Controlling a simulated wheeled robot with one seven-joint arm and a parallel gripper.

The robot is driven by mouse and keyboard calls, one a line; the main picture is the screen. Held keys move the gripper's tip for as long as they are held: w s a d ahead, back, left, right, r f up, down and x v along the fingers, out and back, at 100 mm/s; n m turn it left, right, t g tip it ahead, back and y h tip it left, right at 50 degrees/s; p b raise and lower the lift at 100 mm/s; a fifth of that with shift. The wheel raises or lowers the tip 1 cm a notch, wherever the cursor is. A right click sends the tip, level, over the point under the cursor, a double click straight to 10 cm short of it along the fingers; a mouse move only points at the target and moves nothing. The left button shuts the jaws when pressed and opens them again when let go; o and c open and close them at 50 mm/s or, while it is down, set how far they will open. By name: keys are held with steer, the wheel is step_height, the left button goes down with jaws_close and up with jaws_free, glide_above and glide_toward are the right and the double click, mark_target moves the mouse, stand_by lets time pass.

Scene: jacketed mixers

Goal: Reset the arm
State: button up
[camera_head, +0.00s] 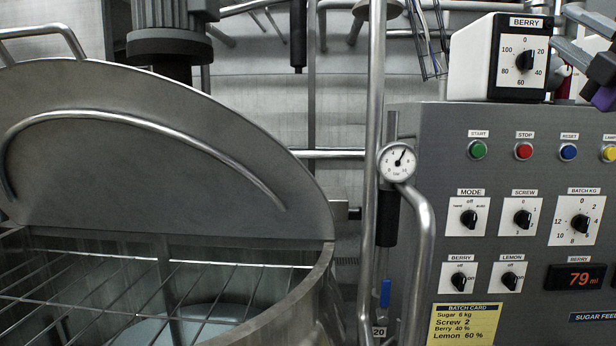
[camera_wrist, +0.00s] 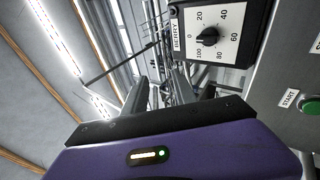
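My gripper (camera_head: 560,25) is at the upper right edge of the head view, partly cut off. Its two grey fingers point left, apart from each other, beside the BERRY dial box (camera_head: 497,57). Nothing shows between the fingers. In the wrist view, the purple gripper body fills the bottom and the finger area (camera_wrist: 172,88) is dark and partly hidden. The BERRY dial box (camera_wrist: 218,36) shows just beyond it there. I cannot tell whether a finger touches the box.
A grey control panel (camera_head: 420,130) with buttons and knobs stands at the right, its berry display (camera_head: 580,277) reading 79 ml. A steel mixer with raised lid (camera_head: 150,150) and grid stands at the left. A vertical pipe (camera_head: 370,200) with a gauge (camera_head: 397,162) stands between them.

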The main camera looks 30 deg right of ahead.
steer(key=a+f+m+g+h, duration=0.15)
steer(key=a+f+m, duration=0.5)
steer(key=f, duration=0.65)
steer(key=a+f+m+g+h, duration=0.15)
steer(key=a+f+m, duration=0.25)
steer(key=f+m, duration=0.75)
steer(key=a+f+m+g+h, duration=0.15)
steer(key=a+f+m, duration=0.35)
steer(key=f, duration=1.1)
steer(key=s+a+f+n+y+b, duration=0.1)
steer(key=s+a+f+y, duration=0.25)
steer(key=a+f, duration=0.35)
steer(key=s+a+f+n+y, duration=0.1)
steer(key=s+a+f+y, duration=0.1)
steer(key=s+a+f, duration=0.4)
steer(key=s+a+f+n+g+y, duration=0.4)
steer(key=s+a+f+y, duration=0.3)
steer(key=s+a+f, duration=0.4)
steer(key=shift+s+f+n+y+b, duration=0.35)
steer(key=shift+s+f+n, duration=0.2)
steer(key=shift+s, duration=0.2)
